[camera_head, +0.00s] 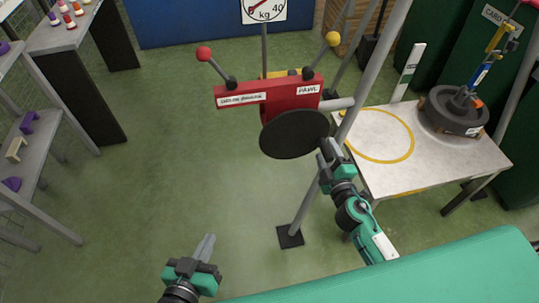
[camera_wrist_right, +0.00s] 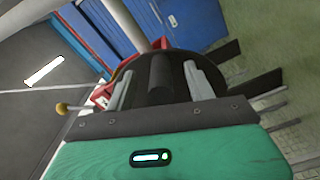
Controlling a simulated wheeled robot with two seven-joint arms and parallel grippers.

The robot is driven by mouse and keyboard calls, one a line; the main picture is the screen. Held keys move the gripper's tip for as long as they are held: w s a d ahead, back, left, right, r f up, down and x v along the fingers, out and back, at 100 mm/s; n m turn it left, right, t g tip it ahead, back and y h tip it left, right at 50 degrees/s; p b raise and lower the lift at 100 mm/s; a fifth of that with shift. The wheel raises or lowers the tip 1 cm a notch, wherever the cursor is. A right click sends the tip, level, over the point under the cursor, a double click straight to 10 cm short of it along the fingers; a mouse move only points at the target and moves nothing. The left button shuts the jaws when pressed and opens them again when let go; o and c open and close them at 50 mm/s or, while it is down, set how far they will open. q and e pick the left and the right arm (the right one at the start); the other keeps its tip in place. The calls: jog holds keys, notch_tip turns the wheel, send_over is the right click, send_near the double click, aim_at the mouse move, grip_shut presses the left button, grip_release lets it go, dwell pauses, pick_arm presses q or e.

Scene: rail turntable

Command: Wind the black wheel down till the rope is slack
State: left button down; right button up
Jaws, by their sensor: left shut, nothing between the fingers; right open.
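The black wheel (camera_head: 294,135) is a round disc on the front of a red winch housing (camera_head: 290,95) on a grey post. My right gripper (camera_head: 327,152) is at the wheel's right edge. In the right wrist view, its open fingers (camera_wrist_right: 162,85) stand on either side of a black cylindrical grip (camera_wrist_right: 160,75) in front of the wheel (camera_wrist_right: 190,70); contact is unclear. My left gripper (camera_head: 208,246) is shut and empty, low and left of the wheel. A dark round weight (camera_head: 452,112) sits on the white table (camera_head: 425,180). I cannot make out the rope's tension.
Red-knobbed (camera_head: 204,54) and yellow-knobbed (camera_head: 332,39) levers rise from the housing; the right label reads PAWL. A kg dial (camera_head: 263,10) hangs above. A yellow ring (camera_head: 408,150) marks the table left of the weight. Shelves (camera_head: 40,165) stand at left, with open green floor between.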

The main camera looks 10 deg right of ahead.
jog(key=s+b, duration=0.2)
jog(key=s, duration=0.6)
dwell(0.4)
dwell(0.4)
